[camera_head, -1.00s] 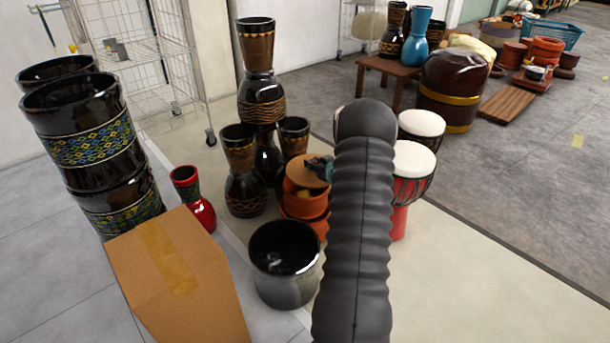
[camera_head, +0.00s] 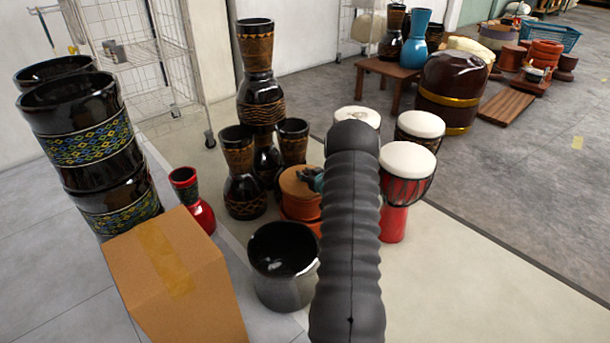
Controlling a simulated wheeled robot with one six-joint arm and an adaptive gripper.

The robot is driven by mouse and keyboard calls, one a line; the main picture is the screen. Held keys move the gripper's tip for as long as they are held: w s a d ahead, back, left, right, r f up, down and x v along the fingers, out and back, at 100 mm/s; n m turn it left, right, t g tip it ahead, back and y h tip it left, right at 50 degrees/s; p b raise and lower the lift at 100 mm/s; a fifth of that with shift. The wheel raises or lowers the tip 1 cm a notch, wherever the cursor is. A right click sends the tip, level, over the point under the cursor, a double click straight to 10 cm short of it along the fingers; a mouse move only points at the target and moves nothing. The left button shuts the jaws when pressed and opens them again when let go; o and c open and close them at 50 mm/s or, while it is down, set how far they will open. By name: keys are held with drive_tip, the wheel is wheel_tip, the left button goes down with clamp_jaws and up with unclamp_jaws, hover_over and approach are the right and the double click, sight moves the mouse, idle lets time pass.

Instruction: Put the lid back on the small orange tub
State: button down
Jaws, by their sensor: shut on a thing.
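The small orange tub (camera_head: 300,210) stands on the pale mat among the drums, left of my arm. The tan-orange lid (camera_head: 293,183) is over the tub's top and looks roughly level. I cannot tell whether it is seated on the rim or slightly above it. My gripper (camera_head: 312,180), a small dark shape at the lid's right side, is shut on the lid. My dark ribbed arm hides most of the gripper and whatever lies behind it.
Dark goblet drums (camera_head: 242,170) stand close behind and left of the tub. A shiny black pot (camera_head: 284,285) is in front of it. A cardboard box (camera_head: 178,280) is at front left. The mat at right front is clear.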

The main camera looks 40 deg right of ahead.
drive_tip(key=shift+f+b, duration=0.3)
drive_tip(key=shift+f, duration=0.1)
drive_tip(key=shift+f, duration=0.1)
drive_tip(key=c, duration=0.9)
unclamp_jaws()
